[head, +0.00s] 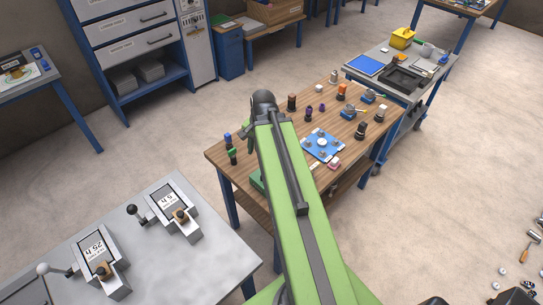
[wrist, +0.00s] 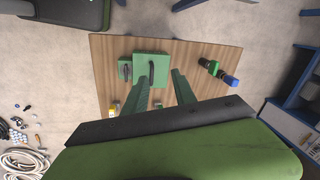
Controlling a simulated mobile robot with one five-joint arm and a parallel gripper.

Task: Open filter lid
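A green box-like housing with a flat lid (wrist: 141,62) and a dark curved handle (wrist: 152,71) sits on the wooden table (wrist: 215,55) in the wrist view. A smaller green part with a dark piece on it (wrist: 125,71) is beside it on the left. In the head view, only a green edge (head: 257,181) shows beside my arm, which hides the rest. My gripper (wrist: 159,76) has its two green fingers spread apart and empty. They point toward the housing, with the handle between their lines. I cannot tell the height gap. The lid looks shut.
Green and blue knobs (wrist: 216,69) stand on the table, right of the housing in the wrist view. A blue plate (head: 322,146) and several small parts lie further along the table. A grey bench with two lever units (head: 98,263) stands at left. Open floor surrounds the tables.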

